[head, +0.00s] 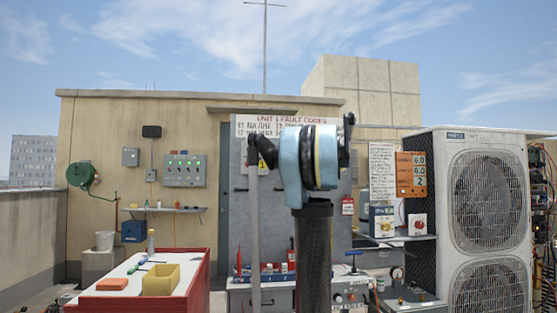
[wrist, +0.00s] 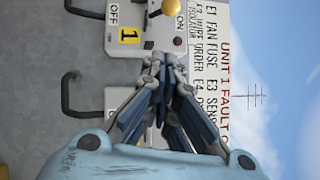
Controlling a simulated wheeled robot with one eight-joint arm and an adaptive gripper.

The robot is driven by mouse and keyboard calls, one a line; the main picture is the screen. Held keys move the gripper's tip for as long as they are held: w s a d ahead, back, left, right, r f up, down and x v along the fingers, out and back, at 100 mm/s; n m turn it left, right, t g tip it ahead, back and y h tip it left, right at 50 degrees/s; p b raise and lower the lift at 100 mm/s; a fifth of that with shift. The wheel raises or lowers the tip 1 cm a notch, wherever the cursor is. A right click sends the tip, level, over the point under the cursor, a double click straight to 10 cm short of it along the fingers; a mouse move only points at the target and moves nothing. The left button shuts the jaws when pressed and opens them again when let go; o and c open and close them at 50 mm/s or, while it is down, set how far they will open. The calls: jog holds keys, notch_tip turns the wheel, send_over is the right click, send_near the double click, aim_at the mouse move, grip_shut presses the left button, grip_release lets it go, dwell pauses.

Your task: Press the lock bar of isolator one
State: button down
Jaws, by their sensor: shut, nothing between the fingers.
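In the wrist view, isolator one (wrist: 140,38) is a pale box with a yellow label marked 1, OFF and ON lettering and a round brass-coloured knob (wrist: 171,6) at the picture's top edge. My gripper (wrist: 166,82) is shut and empty, its fingertips over the box's lower part in the picture. I cannot tell whether they touch it. The fingers hide part of the box, and I cannot make out the lock bar for certain. In the head view, my own arm covers the isolator and the gripper.
A dark bent handle (wrist: 70,94) stands out from the grey panel (wrist: 35,60) left of the gripper. The fault code sign (wrist: 225,70) is to the right. In the head view, a condenser (head: 487,195) stands right and a red tool cart (head: 190,290) left.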

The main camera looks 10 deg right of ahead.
jog(key=shift+v, duration=1.15)
jog(key=shift+s+a, duration=0.1)
jog(key=shift+a, duration=0.05)
jog(key=s+a+f+n+g+h, duration=0.1)
jog(key=s+a+f+n+g, duration=0.2)
jog(key=s+a+f, duration=0.6)
jog(key=s+a+f+n+g, duration=0.35)
jog(key=s+f, duration=0.25)
jog(key=f, duration=0.6)
jog(key=s+a+f+n+g+h, duration=0.15)
jog(key=s+a+f+g, duration=0.25)
jog(key=s+a+f, duration=0.55)
jog(key=s+d+f+n+g+h, duration=0.1)
jog(key=s+d+f+n+h, duration=0.1)
jog(key=s+f, duration=0.5)
jog(key=s+d+f+n+g+h, duration=0.2)
jog(key=s+d+f, duration=0.2)
jog(key=f, duration=0.9)
jog(key=s+d+f+n+g+h, duration=0.1)
jog(key=s+d+f+n+h, duration=0.1)
jog(key=s+f, duration=0.9)
jog(key=shift+d+h, duration=0.55)
jog(key=shift+d, duration=0.55)
jog(key=shift+g, duration=0.25)
